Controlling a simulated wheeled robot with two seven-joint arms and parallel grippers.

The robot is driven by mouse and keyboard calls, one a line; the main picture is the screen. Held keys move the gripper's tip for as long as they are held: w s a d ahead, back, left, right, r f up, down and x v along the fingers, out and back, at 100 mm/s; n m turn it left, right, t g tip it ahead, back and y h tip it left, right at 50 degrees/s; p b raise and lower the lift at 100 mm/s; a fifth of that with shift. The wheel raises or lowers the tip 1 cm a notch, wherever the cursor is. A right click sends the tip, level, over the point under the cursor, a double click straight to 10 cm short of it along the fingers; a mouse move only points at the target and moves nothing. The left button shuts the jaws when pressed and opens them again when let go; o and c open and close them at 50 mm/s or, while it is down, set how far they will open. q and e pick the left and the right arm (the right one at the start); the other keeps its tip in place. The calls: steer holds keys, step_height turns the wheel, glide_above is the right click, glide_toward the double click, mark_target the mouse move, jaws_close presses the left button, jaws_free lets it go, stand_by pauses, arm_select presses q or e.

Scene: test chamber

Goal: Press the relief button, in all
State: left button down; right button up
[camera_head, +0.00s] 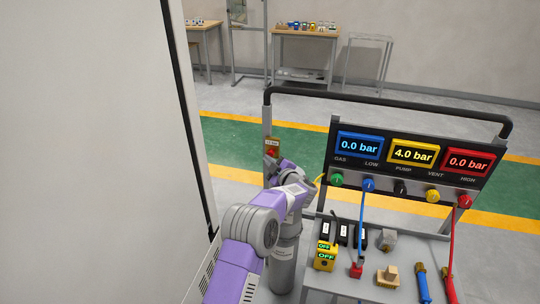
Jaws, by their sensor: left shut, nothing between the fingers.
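A small box with a red button (271,152) and a small label sits on the left post of the cart's frame. My left gripper (272,164) is at the end of the purple arm, right at this box and partly over its lower part. It is shut and empty. I cannot tell whether its fingertips touch the button. The panel (409,158) shows 0.0 bar in blue, 4.0 bar in yellow and 0.0 bar in red. My right gripper is not in view.
Blue and red hoses hang from the panel. A grey cylinder (284,262) stands beside the cart. A large pale panel (90,150) fills the left.

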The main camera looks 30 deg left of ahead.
arm_select(q)
steer(key=shift+w, duration=0.2)
steer(key=shift+w+a+r+p, duration=0.1)
steer(key=shift+w+a+p, duration=0.05)
steer(key=shift+w+p, duration=0.45)
stand_by(1.2)
steer(key=shift+s+d+f+b, duration=0.2)
steer(key=shift+s+b, duration=0.1)
steer(key=shift+s, duration=0.1)
steer(key=shift+s+d+f+b, duration=0.1)
steer(key=shift+s+d+b, duration=0.15)
steer(key=shift+s, duration=0.15)
steer(key=shift+a, duration=0.15)
steer(key=s, duration=0.2)
steer(key=s+d+b, duration=0.1)
steer(key=s, duration=0.2)
steer(key=shift+d, duration=0.1)
